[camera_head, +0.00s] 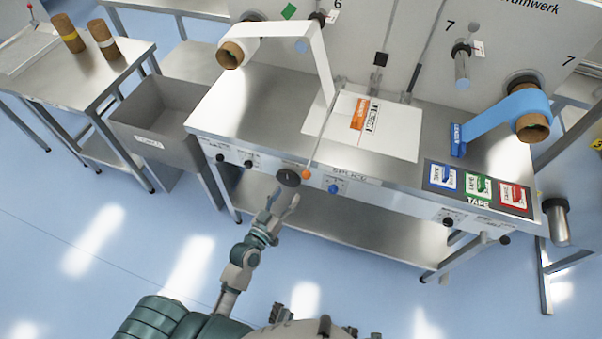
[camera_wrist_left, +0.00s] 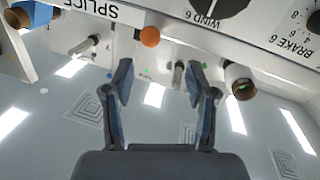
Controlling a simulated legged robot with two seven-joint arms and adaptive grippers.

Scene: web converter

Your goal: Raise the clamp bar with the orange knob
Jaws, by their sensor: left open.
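The orange knob (camera_head: 306,174) sits at the front edge of the steel table, at the near end of a thin clamp bar (camera_head: 322,138) that runs back across the table. In the left wrist view the orange knob (camera_wrist_left: 150,37) is ahead of the fingers, slightly left of the gap between them. My left gripper (camera_head: 284,200) is open and empty, just below and left of the knob, in front of the table edge. In the left wrist view its two fingers (camera_wrist_left: 160,85) are spread, with no contact on the knob. My right gripper is not in view.
A black dial (camera_head: 288,177) is beside the knob, and a blue knob (camera_head: 334,188) is right of it. A white web runs from a roll (camera_head: 234,54) to a white sheet (camera_head: 395,128). A grey bin (camera_head: 150,112) stands left. The floor in front is clear.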

